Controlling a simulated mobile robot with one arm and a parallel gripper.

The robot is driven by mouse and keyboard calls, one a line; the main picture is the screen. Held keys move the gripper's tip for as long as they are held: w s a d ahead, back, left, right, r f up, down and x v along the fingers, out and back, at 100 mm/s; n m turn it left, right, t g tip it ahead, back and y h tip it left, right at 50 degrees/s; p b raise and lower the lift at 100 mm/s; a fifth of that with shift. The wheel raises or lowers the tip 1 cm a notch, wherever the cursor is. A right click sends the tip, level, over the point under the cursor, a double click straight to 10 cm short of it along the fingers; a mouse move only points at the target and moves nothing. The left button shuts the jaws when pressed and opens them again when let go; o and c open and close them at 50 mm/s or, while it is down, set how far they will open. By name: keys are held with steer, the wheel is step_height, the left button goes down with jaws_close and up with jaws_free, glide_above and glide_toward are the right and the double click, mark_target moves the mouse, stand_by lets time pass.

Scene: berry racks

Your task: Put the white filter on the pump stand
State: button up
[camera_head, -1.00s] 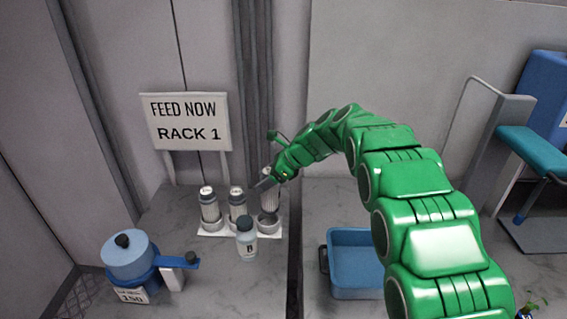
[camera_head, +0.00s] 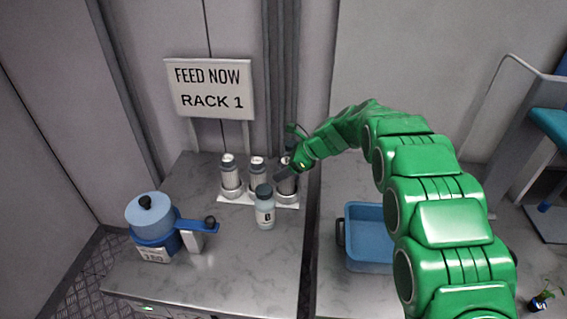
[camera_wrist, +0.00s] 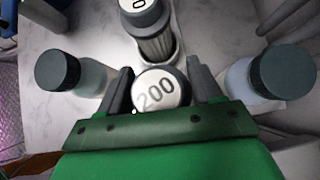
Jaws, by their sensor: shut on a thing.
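My gripper (camera_head: 287,172) is shut on a filter (camera_head: 287,185) at the right end of a low white stand (camera_head: 235,199). The wrist view shows this filter's white top marked 200 (camera_wrist: 157,90) between the two fingers (camera_wrist: 160,88). The held filter is upright over the right-hand ring (camera_head: 286,198); I cannot tell whether it is fully seated. Two grey ribbed filters with dark collars, a left one (camera_head: 230,178) and a middle one (camera_head: 258,174), stand in the other places. The middle one also shows beyond my gripper in the wrist view (camera_wrist: 156,42).
A dark-capped bottle (camera_head: 265,210) stands just in front of the stand. In the wrist view, capped bottles flank my gripper at left (camera_wrist: 60,70) and right (camera_wrist: 270,72). A blue pot-like device (camera_head: 150,218), a RACK 1 sign (camera_head: 210,89) and a blue tray (camera_head: 368,257) are nearby.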

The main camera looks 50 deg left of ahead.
steer(key=shift+f, duration=0.45)
stand_by(0.4)
steer(key=o, duration=1.2)
steer(key=shift+o, duration=0.2)
